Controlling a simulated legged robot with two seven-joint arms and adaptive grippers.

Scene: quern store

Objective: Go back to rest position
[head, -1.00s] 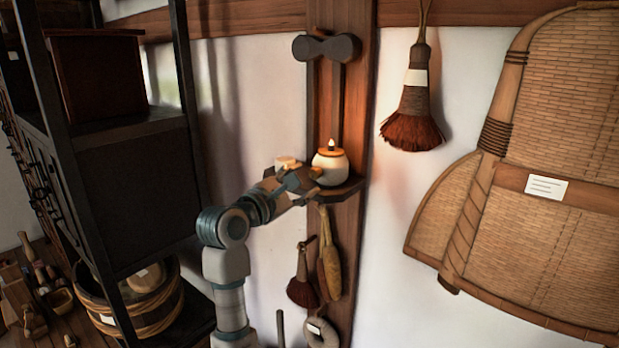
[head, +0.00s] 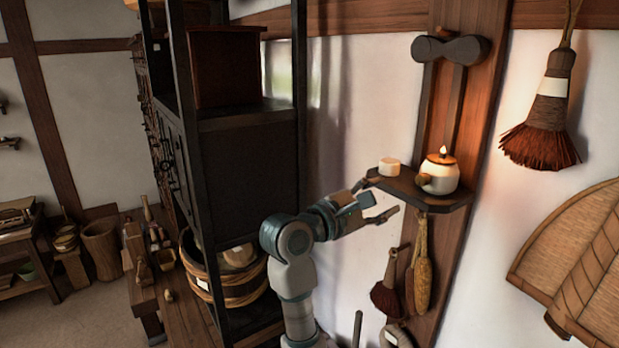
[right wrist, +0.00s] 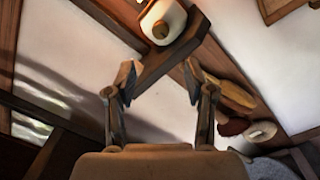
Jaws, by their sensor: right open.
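My right gripper (head: 381,198) is open and empty, beside and just below the left edge of the small dark wall shelf (head: 405,186). On the shelf stands a round white lamp (head: 446,178) with an orange-brown rim, a brown spout and a small flame. My left gripper is not in view.
A tall dark rack (head: 250,190) stands left of my arm, with a wooden tub (head: 232,292) low in it. A small brush (head: 387,285) and a tan bundle (head: 423,270) hang under the shelf. A large brush (head: 540,130) hangs at right. White wall lies behind my arm.

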